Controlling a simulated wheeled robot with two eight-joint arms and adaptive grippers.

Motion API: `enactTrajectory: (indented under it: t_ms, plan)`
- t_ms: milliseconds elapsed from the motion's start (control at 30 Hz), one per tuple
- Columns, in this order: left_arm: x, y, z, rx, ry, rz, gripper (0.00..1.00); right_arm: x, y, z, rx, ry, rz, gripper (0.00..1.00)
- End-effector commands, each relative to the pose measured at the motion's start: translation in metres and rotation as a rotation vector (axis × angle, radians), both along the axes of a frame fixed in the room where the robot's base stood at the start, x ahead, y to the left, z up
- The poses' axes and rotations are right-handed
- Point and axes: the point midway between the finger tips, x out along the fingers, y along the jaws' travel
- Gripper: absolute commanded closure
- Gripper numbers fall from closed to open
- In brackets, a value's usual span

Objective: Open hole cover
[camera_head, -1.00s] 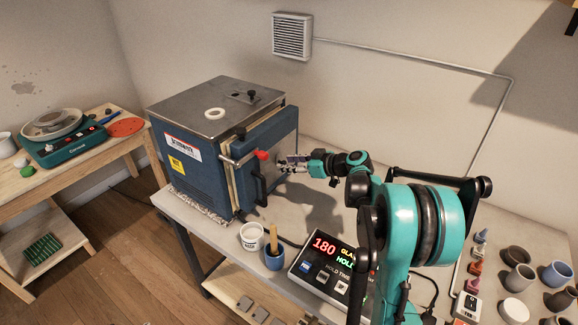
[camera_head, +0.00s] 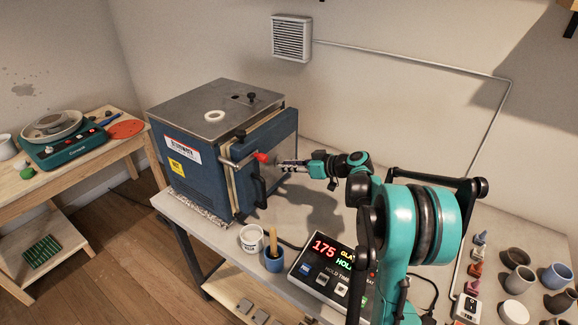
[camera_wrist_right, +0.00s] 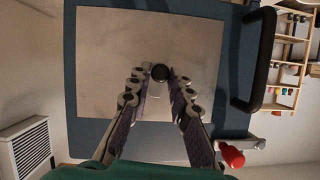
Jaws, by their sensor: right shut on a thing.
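A blue kiln (camera_head: 205,165) with a metal top stands on the bench, its front door (camera_head: 284,145) facing right. In the right wrist view, a small dark round knob (camera_wrist_right: 160,72) stands out against the door's pale metal plate (camera_wrist_right: 105,50). My right gripper (camera_head: 283,162) is in front of this plate, and in the wrist view its fingers (camera_wrist_right: 160,75) are shut on the knob, one on either side. The fingers hide the knob in the head view. My left gripper is not in view.
A red-tipped latch handle (camera_head: 261,157) and a black door handle (camera_head: 260,190) are close to my right gripper. A white ring (camera_head: 215,116) lies on the kiln top. Two cups and a control panel (camera_head: 325,268) are in front; several small pots stand at right.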

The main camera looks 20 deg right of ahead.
Motion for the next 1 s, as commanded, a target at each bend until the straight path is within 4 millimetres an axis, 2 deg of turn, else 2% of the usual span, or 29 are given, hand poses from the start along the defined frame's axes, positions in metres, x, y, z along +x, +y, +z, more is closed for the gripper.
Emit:
enactTrajectory:
  t_ms: [467, 1000]
  plan:
    - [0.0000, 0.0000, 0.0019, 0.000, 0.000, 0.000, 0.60, -0.0027, 0.0044, 0.0017, 0.365, 0.215, 0.000, 1.00]
    - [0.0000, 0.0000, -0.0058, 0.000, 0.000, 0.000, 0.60, -0.0054, 0.0093, 0.0066, 0.807, 0.474, 0.000, 1.00]
